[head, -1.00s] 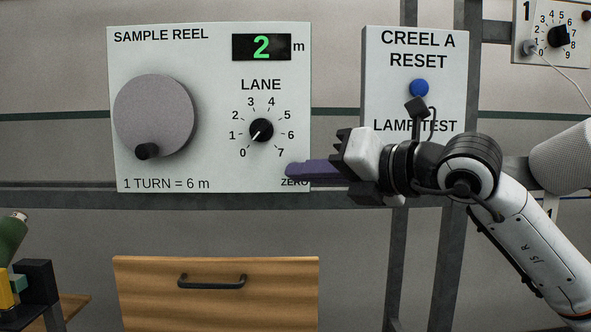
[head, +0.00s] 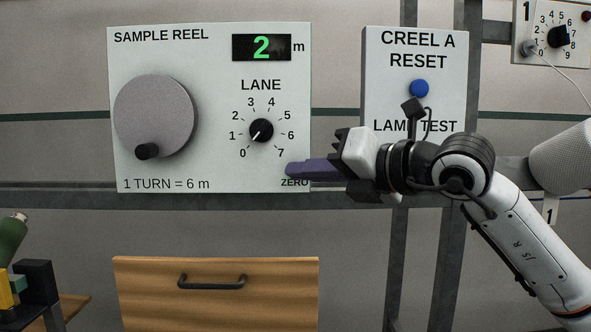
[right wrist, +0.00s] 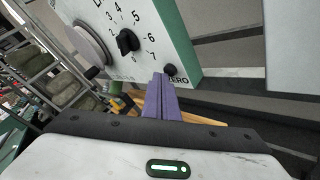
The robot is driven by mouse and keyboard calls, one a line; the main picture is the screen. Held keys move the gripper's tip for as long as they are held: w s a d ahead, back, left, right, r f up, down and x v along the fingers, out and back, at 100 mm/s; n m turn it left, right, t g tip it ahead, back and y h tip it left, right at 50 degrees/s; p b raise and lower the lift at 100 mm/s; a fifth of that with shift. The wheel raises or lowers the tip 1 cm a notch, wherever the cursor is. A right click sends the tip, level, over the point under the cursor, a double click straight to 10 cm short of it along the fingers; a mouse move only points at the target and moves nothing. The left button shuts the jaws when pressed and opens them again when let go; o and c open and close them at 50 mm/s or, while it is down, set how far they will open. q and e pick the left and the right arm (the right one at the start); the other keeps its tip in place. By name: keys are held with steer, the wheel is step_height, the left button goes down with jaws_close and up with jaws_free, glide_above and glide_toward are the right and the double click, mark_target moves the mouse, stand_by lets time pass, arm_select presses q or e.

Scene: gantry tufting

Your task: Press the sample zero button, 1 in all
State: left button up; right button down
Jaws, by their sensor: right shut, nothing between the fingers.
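The sample reel panel (head: 215,50) shows a green 2 m on its display (head: 262,47). The zero button (right wrist: 170,70) is a small dark round knob above the ZERO label, at the panel's lower right corner in the right wrist view. In the head view the purple fingers hide it. My right gripper (head: 292,170) is shut and empty, its fingers pointing left at that corner. In the right wrist view its fingertips (right wrist: 159,77) appear just left of the button; I cannot tell whether they touch it. My left gripper is not in view.
The panel also has a grey reel crank (head: 155,115) and a lane dial (head: 261,130) near 0. A Creel A reset panel (head: 378,75) with a blue button (head: 419,88) stands behind my right arm. A wooden drawer (head: 215,300) is below.

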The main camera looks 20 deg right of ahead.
steer(key=shift+w+d, duration=0.1)
steer(key=shift+w, duration=0.15)
steer(key=shift+s, duration=0.15)
stand_by(0.3)
steer(key=shift+s+a+b, duration=0.25)
steer(key=shift+s+b, duration=0.2)
steer(key=shift+s, duration=0.25)
steer(key=shift+s, duration=0.1)
steer(key=s+b, duration=0.1)
steer(key=s, duration=0.1)
steer(key=s+a+b, duration=0.1)
steer(key=s, duration=0.1)
steer(key=shift+s+a, duration=0.2)
steer(key=shift+s, duration=0.1)
stand_by(0.4)
